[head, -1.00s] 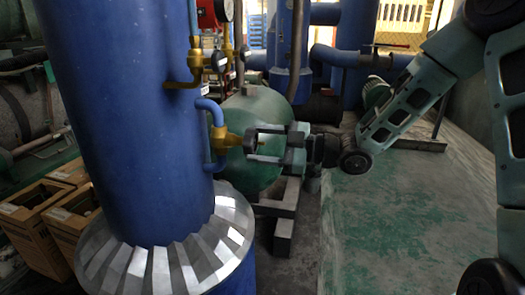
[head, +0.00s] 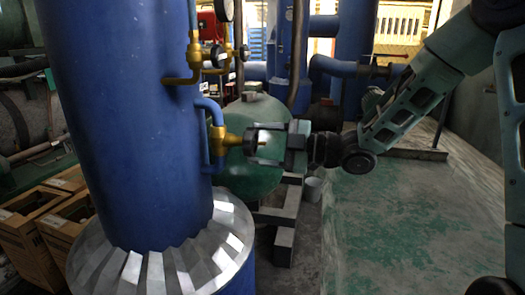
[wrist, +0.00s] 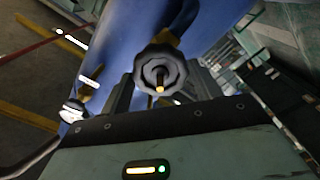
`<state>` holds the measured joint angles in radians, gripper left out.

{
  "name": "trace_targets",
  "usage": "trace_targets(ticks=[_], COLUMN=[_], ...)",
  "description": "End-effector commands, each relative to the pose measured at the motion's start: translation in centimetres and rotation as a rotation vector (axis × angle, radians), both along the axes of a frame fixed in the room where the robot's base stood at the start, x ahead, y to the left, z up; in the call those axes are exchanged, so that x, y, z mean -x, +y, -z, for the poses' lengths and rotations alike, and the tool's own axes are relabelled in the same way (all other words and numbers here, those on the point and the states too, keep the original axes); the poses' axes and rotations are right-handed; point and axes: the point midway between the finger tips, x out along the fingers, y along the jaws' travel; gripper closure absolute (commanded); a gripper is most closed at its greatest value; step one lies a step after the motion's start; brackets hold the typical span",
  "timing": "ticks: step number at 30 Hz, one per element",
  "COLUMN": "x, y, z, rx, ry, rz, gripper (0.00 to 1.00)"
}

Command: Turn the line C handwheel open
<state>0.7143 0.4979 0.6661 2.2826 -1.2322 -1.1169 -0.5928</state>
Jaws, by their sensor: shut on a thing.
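In the head view, my gripper (head: 264,141) reaches in from the right to the brass valve (head: 228,140) on the side of the blue column (head: 130,120). The fingers largely hide the wheel there. I cannot read a line label on this valve.
Brass fittings with gauges (head: 225,10) and another valve (head: 216,56) are just above. A green tank (head: 252,180) stands behind my gripper. Cardboard boxes (head: 55,230) stand at the left. The green floor (head: 385,220) at the right is clear.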

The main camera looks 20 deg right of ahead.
Motion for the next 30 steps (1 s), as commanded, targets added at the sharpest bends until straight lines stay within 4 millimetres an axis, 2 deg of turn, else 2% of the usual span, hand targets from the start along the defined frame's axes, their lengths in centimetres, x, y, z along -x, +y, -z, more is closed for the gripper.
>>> trace_targets(ticks=[9,23,30], x=[-0.08,-0.1,-0.1], y=[-0.21,-0.26,-0.24], z=[0.09,-0.05,0.16], rx=[0.082,0.099,0.159], ry=[-0.127,-0.152,-0.241], rz=[0.004,0.005,0.005], gripper=[0.64,0.64,0.64])
